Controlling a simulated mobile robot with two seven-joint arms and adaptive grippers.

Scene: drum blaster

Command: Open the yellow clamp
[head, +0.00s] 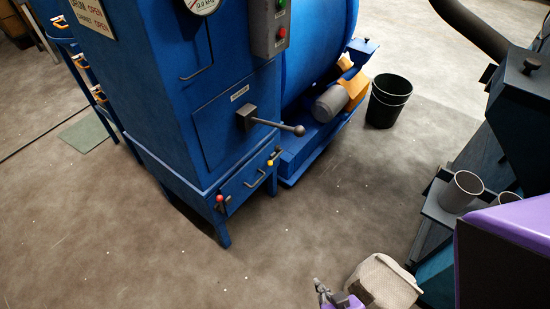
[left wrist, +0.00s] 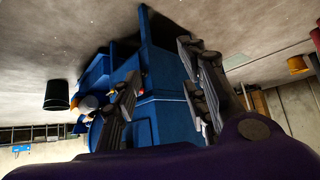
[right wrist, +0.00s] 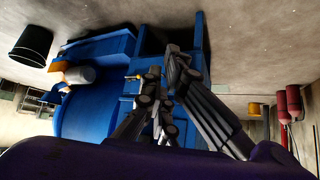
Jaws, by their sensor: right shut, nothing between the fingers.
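The yellow clamp (head: 270,163) is a small yellow-knobbed latch at the right end of the low blue drawer front (head: 243,185) in the head view. In the right wrist view the yellow clamp (right wrist: 133,76) shows small, just left of the fingers. My right gripper (head: 322,288) is at the bottom of the head view, apart from the clamp; it is shut and empty. My left gripper (left wrist: 160,58) shows only in the left wrist view, its fingers apart with nothing between them.
A red-knobbed clamp (head: 220,199) sits at the drawer's left end. A black bucket (head: 388,101) stands behind right, and a grey bench (head: 436,207) holds cups at right. The floor before the drawer is clear.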

